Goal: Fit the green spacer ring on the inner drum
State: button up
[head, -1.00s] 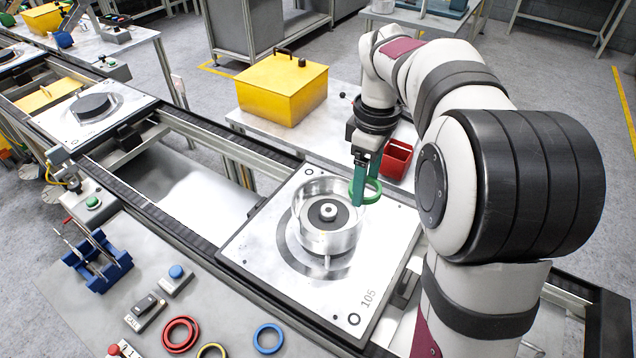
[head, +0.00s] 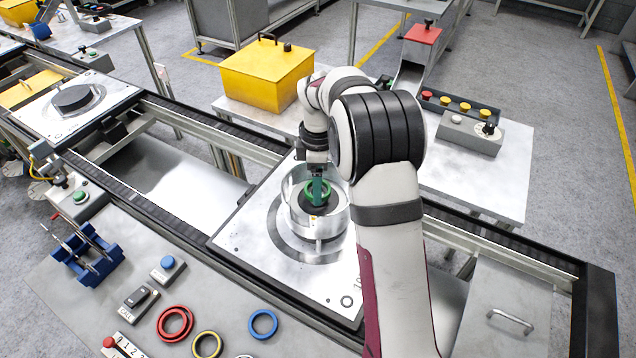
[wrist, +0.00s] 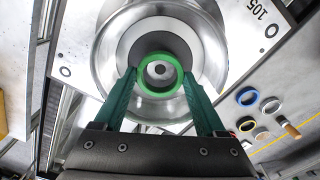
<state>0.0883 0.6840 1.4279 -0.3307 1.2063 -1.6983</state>
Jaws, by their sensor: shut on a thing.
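The green spacer ring (wrist: 160,90) is between the two green fingers of my gripper (wrist: 160,74), which is shut on it. In the head view the ring (head: 307,188) is inside the rim outline of the silver drum housing (head: 318,226), partly hidden by my gripper (head: 318,190). In the wrist view the pale centre hub of the inner drum (wrist: 160,70) shows through the ring's opening, roughly centred. A dark disc surrounds the hub. I cannot tell whether the ring is above the hub or around it.
The housing stands on a pale pallet (head: 250,240) on the conveyor. Red rings (head: 163,330), a yellow ring (head: 197,344) and a blue ring (head: 254,324) lie on the front bench. A yellow box (head: 262,82) stands behind. The housing's raised wall surrounds the fingers closely.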

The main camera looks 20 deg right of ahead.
jog(key=shift+f, duration=0.25)
jog(key=shift+f, duration=0.2)
jog(key=shift+f, duration=0.35)
jog(key=o, duration=1.3)
jog(key=shift+c, duration=0.2)
notch_tip(320, 180, up, 12)
jog(key=s+a+r+m, duration=0.3)
jog(key=s+r+m, duration=0.25)
jog(key=s, duration=0.35)
jog(key=s+a+f+m, duration=0.1)
jog(key=s+f+m, duration=0.1)
jog(key=s+m, duration=0.3)
jog(key=s+a+f+m+y, duration=0.1)
jog(key=s+m, duration=0.3)
jog(key=s, duration=0.7)
jog(key=s+a+f+m, duration=0.2)
jog(key=s+f+m, duration=0.2)
jog(key=s, duration=0.5)
jog(key=shift+a+m+y, duration=0.3)
jog(key=shift+m+y, duration=0.1)
jog(key=shift+m, duration=0.45)
